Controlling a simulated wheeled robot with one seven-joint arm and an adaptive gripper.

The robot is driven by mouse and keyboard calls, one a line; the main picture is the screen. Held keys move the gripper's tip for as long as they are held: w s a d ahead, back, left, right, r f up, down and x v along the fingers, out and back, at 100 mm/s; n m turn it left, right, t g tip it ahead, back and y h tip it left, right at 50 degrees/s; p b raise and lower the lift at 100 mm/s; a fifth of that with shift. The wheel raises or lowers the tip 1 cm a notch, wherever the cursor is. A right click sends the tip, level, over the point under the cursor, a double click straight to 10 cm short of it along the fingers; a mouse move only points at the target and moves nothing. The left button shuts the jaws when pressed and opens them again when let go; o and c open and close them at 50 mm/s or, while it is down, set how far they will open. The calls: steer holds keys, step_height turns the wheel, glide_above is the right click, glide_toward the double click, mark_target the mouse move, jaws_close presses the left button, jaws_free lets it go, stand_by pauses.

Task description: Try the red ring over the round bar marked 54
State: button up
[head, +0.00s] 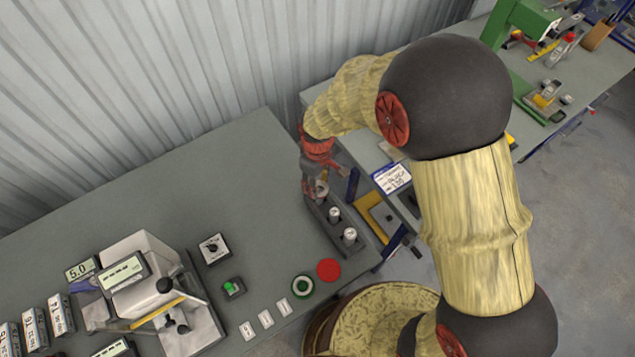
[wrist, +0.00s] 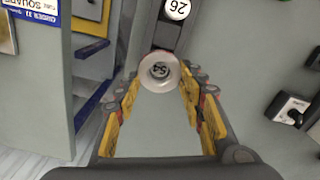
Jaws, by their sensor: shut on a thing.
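Two other bars (head: 334,214) (head: 349,235) stand nearer in the rack; the wrist view shows one marked 26 (wrist: 176,8). A red disc (head: 329,269) and a green ring (head: 302,286) lie near the table edge. A dial box (head: 214,249) stands left of the rack.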

steer(key=shift+f+b, duration=0.4)
steer(key=shift+f, duration=0.2)
stand_by(0.3)
steer(key=o, duration=1.2)
steer(key=shift+o, duration=0.6)
step_height(320, 180, up, 12)
